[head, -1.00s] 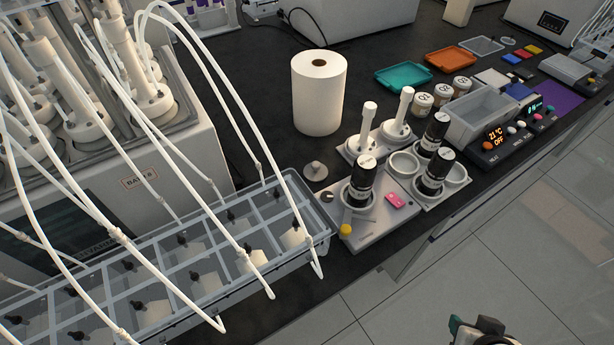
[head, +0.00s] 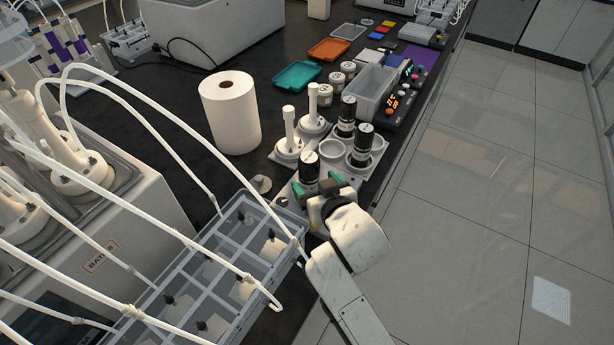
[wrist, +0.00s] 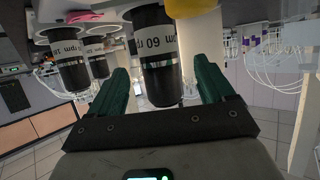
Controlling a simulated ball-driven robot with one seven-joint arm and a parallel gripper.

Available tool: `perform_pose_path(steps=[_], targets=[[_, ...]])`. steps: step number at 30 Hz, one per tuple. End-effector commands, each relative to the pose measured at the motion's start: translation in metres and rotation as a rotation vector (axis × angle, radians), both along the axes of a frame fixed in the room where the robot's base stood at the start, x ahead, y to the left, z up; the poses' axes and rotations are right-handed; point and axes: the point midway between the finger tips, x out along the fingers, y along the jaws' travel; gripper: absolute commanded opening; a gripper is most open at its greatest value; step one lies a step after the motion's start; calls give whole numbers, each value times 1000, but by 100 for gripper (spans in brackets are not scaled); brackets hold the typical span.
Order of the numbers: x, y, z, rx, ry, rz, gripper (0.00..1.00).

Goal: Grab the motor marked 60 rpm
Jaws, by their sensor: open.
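The motor marked 60 rpm (wrist: 160,85) is a black cylinder with a white label band, seen upside down in the wrist view. In the head view it is the nearest black motor (head: 309,167), upright on the near plate. My gripper (head: 318,186) is open with its green fingers at this motor. In the wrist view the motor lies between the two spread fingers (wrist: 162,80), with a visible gap on each side. Two other black motors (head: 361,146) (head: 346,116) stand behind; their labels are only partly readable in the wrist view (wrist: 72,66).
Two white stirrer-like pieces (head: 288,140) stand left of the motors. A paper roll (head: 230,112) stands further left. A divided clear bin (head: 215,262) with white tubes lies close on the left. A grey container (head: 372,86) and control box (head: 403,100) are behind. The floor right is clear.

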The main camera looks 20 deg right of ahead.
Motion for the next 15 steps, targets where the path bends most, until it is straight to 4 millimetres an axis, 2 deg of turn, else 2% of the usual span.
perform_pose_path(steps=[9, 15], targets=[[34, -2, -11, -1, 2, -2, 82], [47, -2, -18, 0, 2, -1, 82]])
